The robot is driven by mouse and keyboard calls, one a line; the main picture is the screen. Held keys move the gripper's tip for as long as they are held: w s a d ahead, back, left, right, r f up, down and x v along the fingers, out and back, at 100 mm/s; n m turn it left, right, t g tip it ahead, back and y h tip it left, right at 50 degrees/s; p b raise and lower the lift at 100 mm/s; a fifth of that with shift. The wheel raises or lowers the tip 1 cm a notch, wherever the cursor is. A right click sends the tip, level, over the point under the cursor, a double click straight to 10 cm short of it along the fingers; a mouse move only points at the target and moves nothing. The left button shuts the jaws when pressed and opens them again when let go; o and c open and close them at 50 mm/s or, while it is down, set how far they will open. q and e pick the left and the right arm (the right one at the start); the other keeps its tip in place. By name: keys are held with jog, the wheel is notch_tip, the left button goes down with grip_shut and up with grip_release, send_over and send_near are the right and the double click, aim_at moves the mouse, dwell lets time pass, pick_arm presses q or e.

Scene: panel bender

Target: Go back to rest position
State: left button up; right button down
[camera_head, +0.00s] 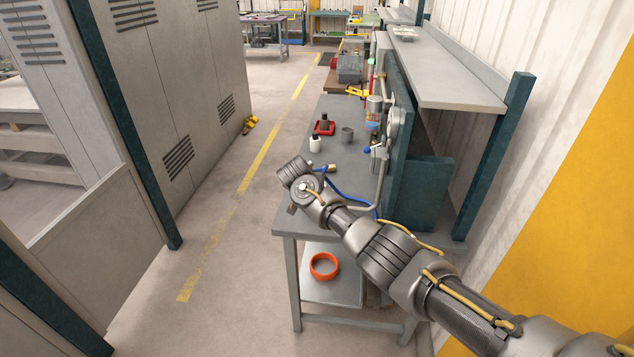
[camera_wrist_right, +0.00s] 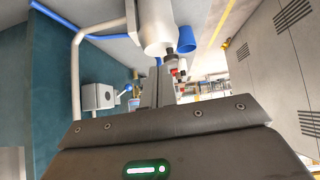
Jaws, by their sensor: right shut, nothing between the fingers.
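My right arm comes in from the lower right in the head view and reaches over the near end of the grey workbench (camera_head: 343,118). Its gripper (camera_head: 294,170) is above the bench's near left corner, and the wrist partly hides it. In the right wrist view the gripper's fingers (camera_wrist_right: 160,88) are together with nothing held between them. My left gripper is in neither view.
The bench holds a white bottle (camera_head: 315,144), a red tray (camera_head: 324,128), a grey cup (camera_head: 347,135) and a blue hose (camera_head: 350,199).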

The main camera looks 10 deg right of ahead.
notch_tip(320, 180, down, 16)
jog(key=s+d+n+t+y+b, duration=0.1)
jog(key=s+n+t+y+b, duration=0.15)
jog(key=n, duration=0.35)
jog(key=s+d+f+g+y+b, duration=0.1)
jog(key=s+d+f+b, duration=0.1)
jog(key=s+f, duration=0.55)
jog(key=s+d+f+n+g+b, duration=0.15)
jog(key=s+f, duration=0.35)
jog(key=f, duration=0.6)
jog(key=s+d+f+m+y+b, duration=0.1)
jog(key=s+d+f, duration=0.2)
jog(key=s+f, duration=0.5)
jog(key=s+d+f+g+b, duration=0.2)
jog(key=s+d+f, duration=0.1)
jog(key=s+f, duration=0.85)
jog(key=s+d+f+g+b, duration=0.25)
jog(key=s+f, duration=0.65)
jog(key=s, duration=0.5)
jog(key=s+d+f+g+b, duration=0.1)
jog(key=s+f, duration=0.1)
jog(key=s, duration=0.6)
jog(key=s+d+f+g+h+b, duration=0.1)
jog(key=s+d+f, duration=0.1)
jog(key=s, duration=0.7)
jog(key=s+d+f+g, duration=0.1)
jog(key=s+f, duration=0.2)
jog(key=s, duration=0.5)
jog(key=shift+s+d+b, duration=0.3)
jog(key=shift+b, duration=0.1)
